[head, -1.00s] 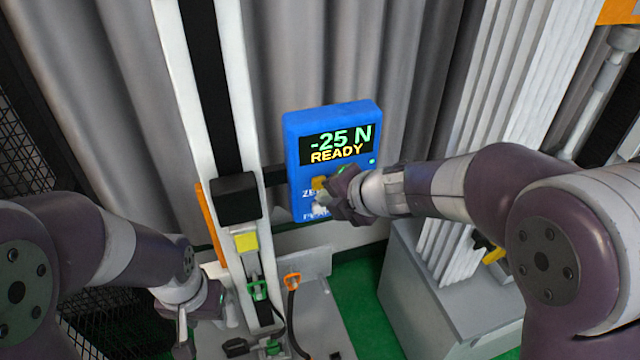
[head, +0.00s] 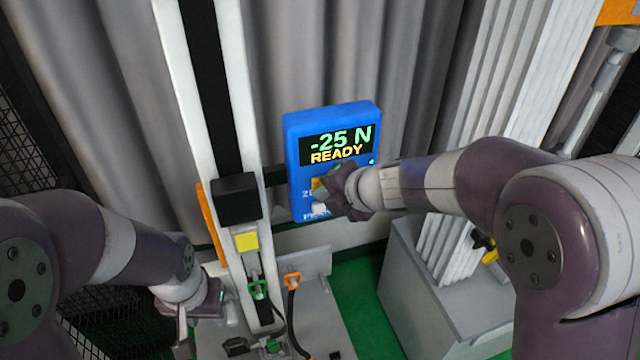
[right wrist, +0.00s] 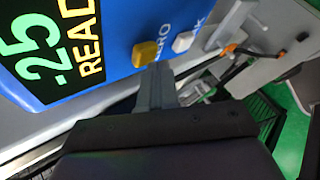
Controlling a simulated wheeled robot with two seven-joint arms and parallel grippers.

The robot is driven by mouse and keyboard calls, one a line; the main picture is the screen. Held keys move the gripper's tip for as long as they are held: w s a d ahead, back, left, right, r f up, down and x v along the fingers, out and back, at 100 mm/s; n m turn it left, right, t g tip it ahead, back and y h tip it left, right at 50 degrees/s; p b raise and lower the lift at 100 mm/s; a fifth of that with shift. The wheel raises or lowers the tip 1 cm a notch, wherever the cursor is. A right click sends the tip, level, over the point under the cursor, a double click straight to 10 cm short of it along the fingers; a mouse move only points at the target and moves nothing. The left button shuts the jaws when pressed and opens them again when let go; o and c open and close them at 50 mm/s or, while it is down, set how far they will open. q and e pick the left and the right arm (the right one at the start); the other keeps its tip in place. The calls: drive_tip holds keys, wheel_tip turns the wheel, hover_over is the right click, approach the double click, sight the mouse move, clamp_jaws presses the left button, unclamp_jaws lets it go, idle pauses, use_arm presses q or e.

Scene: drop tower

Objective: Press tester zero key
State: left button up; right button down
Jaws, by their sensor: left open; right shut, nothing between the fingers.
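The blue tester box (head: 300,165) hangs beside the white column, and its display (head: 336,147) reads "-25 N READY". Below the display is the yellow zero key (head: 317,184), partly hidden by my right gripper in the head view. The yellow key shows whole in the right wrist view (right wrist: 145,53), with a white key (right wrist: 183,41) beside it. My right gripper (head: 328,194) is shut and empty, its fingertips (right wrist: 156,72) close to the yellow key; I cannot tell if they touch. My left gripper (head: 190,335) is open and empty at the lower left.
The white column (head: 190,90) with a black carriage (head: 236,198) stands left of the tester. Below are a grey base plate (head: 318,310), a green clip (head: 257,289) and an orange clip (head: 291,280) with a black cable. A grey box (head: 440,290) stands at the right.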

drive_tip(key=shift+w+a, duration=0.1)
drive_tip(key=shift+w, duration=0.3)
idle(0.3)
drive_tip(key=shift+s, duration=0.15)
drive_tip(key=shift+s+d, duration=0.25)
drive_tip(key=shift+s, duration=0.5)
drive_tip(key=s, duration=0.2)
drive_tip(key=s+d, duration=0.1)
drive_tip(key=s, duration=0.1)
drive_tip(key=shift+s+d, duration=0.2)
drive_tip(key=shift+s, duration=0.15)
